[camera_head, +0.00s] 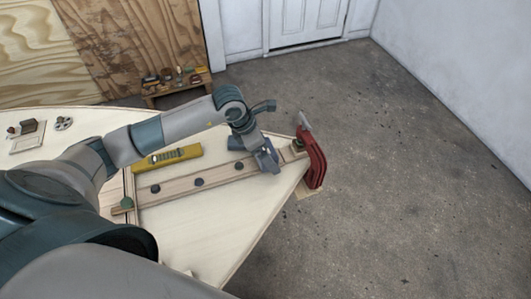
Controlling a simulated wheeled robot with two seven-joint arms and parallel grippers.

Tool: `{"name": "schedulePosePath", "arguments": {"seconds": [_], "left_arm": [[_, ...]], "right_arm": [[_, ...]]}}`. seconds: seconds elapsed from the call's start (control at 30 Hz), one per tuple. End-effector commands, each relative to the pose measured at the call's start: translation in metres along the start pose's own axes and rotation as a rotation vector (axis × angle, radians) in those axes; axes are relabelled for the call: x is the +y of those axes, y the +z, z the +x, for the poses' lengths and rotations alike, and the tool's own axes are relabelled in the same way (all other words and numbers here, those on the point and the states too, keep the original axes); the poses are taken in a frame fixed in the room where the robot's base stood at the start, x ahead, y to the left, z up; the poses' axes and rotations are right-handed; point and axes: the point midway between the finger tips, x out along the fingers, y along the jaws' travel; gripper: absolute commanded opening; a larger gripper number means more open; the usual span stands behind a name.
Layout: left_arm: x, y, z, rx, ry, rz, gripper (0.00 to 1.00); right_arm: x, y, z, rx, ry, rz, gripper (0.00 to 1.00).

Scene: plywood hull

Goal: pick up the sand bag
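My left arm reaches in from the left over a pale plywood panel (215,240). My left gripper (266,158) points down over the panel's right end, at a wooden strip (225,174) with dark round knobs. Its fingers are too small to tell whether they are open or shut. A small dark blue-grey item (238,143) lies on the panel just left of the gripper, partly hidden by the wrist. It may be the sand bag, but I cannot tell for sure. My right gripper is not in view.
A red clamp (314,160) grips the panel's right corner, close to the gripper. A yellow level (168,157) lies behind the strip. A small bench (176,87) with several items stands at the back. Grey floor (400,200) at right is clear.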

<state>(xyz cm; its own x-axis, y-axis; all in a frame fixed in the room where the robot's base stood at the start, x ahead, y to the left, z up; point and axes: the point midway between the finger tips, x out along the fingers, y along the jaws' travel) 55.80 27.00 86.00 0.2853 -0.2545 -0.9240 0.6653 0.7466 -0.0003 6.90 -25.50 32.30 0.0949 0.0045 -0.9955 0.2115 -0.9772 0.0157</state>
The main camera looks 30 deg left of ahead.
Motion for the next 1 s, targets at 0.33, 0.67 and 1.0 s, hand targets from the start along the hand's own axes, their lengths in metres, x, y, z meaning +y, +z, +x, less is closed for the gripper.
{"name": "schedulePosePath", "arguments": {"seconds": [0.33, 0.67, 1.0], "left_arm": [[0.0001, 0.0001, -0.0005, 0.000, 0.000, 0.000, 0.82], [0.0007, 0.0012, -0.0015, -0.003, 0.001, 0.001, 0.34], [0.0010, 0.0051, -0.0094, -0.005, 0.002, 0.002, 0.34]], "right_arm": [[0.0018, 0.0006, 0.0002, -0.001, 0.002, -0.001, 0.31], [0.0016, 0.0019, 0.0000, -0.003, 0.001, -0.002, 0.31], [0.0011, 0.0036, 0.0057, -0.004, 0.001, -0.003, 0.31]]}}
